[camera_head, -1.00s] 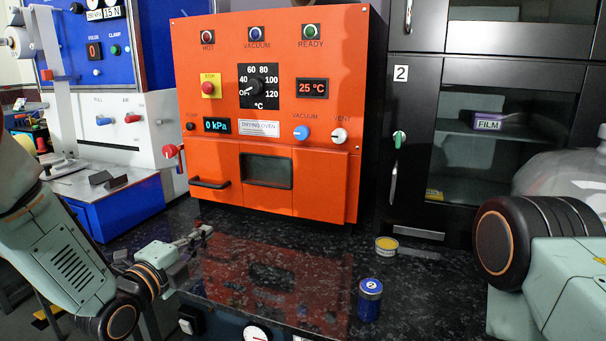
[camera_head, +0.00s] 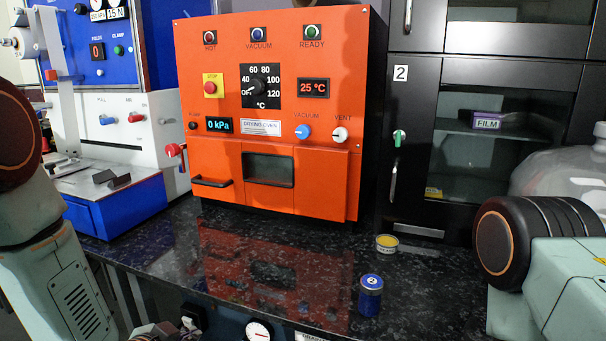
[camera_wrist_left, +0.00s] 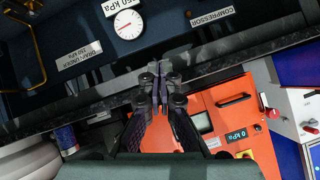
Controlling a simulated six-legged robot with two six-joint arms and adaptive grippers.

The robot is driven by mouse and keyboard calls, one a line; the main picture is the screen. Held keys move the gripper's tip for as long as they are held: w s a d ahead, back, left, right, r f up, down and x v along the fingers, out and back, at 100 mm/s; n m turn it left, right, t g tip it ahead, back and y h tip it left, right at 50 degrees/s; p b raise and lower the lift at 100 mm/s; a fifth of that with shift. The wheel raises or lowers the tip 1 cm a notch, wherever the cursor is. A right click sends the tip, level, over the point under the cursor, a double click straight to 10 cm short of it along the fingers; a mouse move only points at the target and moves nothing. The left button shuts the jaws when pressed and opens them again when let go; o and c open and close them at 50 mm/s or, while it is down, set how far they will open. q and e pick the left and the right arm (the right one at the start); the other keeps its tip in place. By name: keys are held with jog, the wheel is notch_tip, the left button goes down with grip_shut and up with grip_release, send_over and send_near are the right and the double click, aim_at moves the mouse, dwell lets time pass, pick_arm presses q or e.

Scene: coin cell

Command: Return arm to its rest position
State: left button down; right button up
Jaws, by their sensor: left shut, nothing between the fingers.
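My left arm (camera_head: 70,265) comes in at the left edge of the head view and hangs low. Only a small part of its wrist end shows at the bottom edge there. In the left wrist view my left gripper (camera_wrist_left: 161,80) is shut and empty, its fingertips together by the counter's front edge. My right arm (camera_head: 560,270) stands at the right edge of the head view; its gripper is outside the picture.
The orange drying oven (camera_head: 265,60) stands on the dark speckled counter (camera_head: 330,240). A blue jar (camera_head: 370,297) and a yellow-topped tin (camera_head: 386,244) stand right of the middle. A gauge (camera_wrist_left: 127,22) is on the panel below the counter.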

pick_arm(q)
jog(key=s+f+n+g+y, duration=0.1)
jog(key=s+f+n+g, duration=0.2)
jog(key=s, duration=1.4)
jog(key=s+f+n+g+y, duration=0.1)
jog(key=s+f+n+g, duration=0.3)
jog(key=s+f+g, duration=0.3)
jog(key=s+f, duration=0.5)
jog(key=s, duration=0.4)
jog(key=shift+s+a+f+g, duration=0.3)
jog(key=shift+s+a+f, duration=0.1)
